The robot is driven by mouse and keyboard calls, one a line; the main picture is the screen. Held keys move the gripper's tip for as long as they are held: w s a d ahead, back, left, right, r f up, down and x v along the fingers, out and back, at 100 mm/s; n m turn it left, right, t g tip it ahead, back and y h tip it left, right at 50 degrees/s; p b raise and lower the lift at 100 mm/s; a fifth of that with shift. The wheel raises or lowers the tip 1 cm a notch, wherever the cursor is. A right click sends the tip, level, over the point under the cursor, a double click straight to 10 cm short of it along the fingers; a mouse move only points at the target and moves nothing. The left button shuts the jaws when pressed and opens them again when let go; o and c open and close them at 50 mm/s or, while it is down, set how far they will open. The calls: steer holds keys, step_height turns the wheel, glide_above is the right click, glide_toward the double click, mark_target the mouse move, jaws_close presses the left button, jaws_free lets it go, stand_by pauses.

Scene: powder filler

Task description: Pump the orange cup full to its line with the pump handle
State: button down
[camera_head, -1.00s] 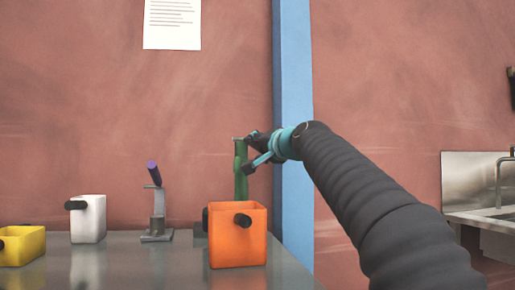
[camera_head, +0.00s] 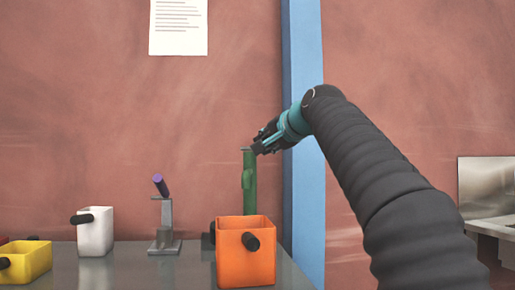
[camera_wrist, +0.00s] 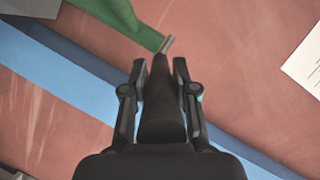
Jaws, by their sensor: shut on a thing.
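The orange cup (camera_head: 246,262) stands upright on the grey table in the head view, with a dark handle stub on its front. My gripper (camera_head: 264,143) is at the top of the post, coming from the right. In the wrist view its two fingers are shut on the black pump handle (camera_wrist: 162,105), which lies between them. A short grey rod (camera_wrist: 168,44) shows beyond the handle beside the green post.
A grey stand (camera_head: 165,225) with a purple lever (camera_head: 160,185) stands left of the orange cup. A white cup (camera_head: 95,233) and a yellow cup (camera_head: 30,263) are farther left. A blue pillar (camera_head: 302,130) is behind my gripper. A sink (camera_head: 490,210) is at the right.

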steer(key=shift+d+r, duration=0.1)
steer(key=shift+r, duration=0.1)
steer(key=c, duration=0.9)
jaws_free()
steer(key=shift+d, duration=0.1)
steer(key=shift+s, duration=0.1)
steer(key=v, duration=1.1)
steer(key=shift+s+r, duration=0.3)
steer(key=shift+r, duration=0.05)
